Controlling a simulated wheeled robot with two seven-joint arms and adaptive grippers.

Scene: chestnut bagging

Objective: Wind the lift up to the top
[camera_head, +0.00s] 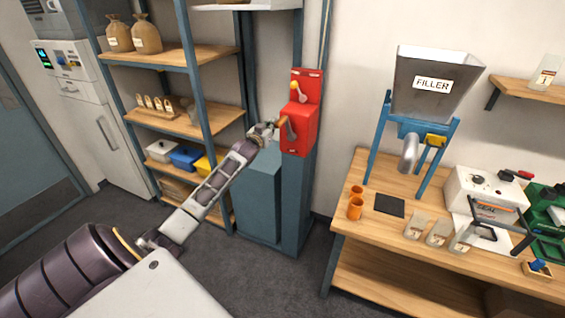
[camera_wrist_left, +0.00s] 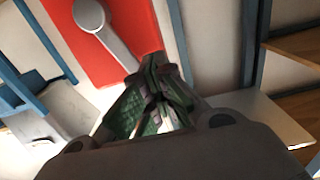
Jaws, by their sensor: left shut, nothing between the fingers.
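A white platform (camera_head: 250,4), perhaps the lift, shows at the top edge. My left gripper (camera_head: 273,127) is just left of the crank grip. In the left wrist view, its shut, empty fingers (camera_wrist_left: 155,80) are by the end of the grey crank arm (camera_wrist_left: 108,35); I cannot tell whether they touch. My right gripper is out of view.
Shelves (camera_head: 172,121) with sacks and bins stand left of the post. A blue-grey cabinet (camera_head: 259,195) is below the winch. On the right, a wooden bench (camera_head: 375,235) carries the filler (camera_head: 433,85), cups, jars and a sealer (camera_head: 486,195). Dark floor is clear between.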

